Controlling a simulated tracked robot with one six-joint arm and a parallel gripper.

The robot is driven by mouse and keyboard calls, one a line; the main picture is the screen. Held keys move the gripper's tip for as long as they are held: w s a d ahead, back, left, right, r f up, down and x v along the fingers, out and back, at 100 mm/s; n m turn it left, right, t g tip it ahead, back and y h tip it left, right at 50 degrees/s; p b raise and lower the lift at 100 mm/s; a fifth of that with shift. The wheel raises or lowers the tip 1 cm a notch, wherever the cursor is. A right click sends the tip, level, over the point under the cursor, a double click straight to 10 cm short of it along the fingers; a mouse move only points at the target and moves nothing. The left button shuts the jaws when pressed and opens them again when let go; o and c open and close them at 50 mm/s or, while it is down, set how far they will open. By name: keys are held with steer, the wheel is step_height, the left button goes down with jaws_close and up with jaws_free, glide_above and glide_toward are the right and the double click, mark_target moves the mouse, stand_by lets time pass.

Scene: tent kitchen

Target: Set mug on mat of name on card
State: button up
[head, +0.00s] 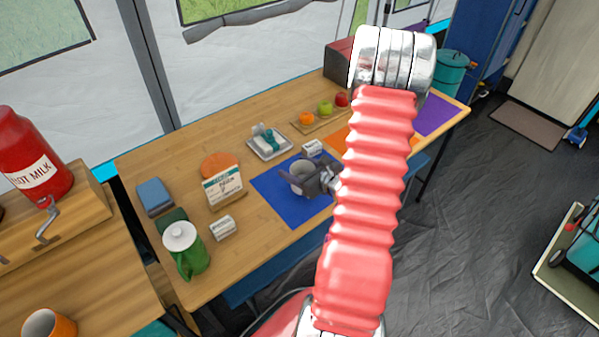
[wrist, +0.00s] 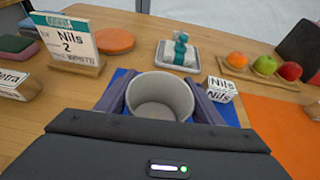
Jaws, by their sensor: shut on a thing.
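My gripper (head: 316,179) is shut on a pale grey mug (head: 299,172), upright over the blue mat (head: 279,204). In the wrist view the fingers (wrist: 160,98) lie on both sides of the mug (wrist: 160,92), whose open top looks empty. I cannot tell whether its base touches the mat. The card (wrist: 71,40) reads "Nils 2" and stands in a wooden holder; it also shows in the head view (head: 223,187). A white name block reading "Nils" (wrist: 220,89) stands at the blue mat's far right edge. Another block (wrist: 14,84), partly cut off, seems to read "Petra".
An orange mat (wrist: 276,124) and a purple mat (head: 436,115) lie further right. A tray with a wrapped bundle (head: 269,143) and a fruit board (head: 322,118) are behind. A green pitcher (head: 187,251), blue sponge (head: 154,196) and orange disc (head: 216,164) stand left.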

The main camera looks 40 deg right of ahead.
mark_target(295, 174)
steer(key=shift+f, duration=1.45)
steer(key=o, duration=1.3)
steer(key=shift+f, duration=0.1)
steer(key=shift+c, duration=0.2)
steer(key=v, duration=1.2)
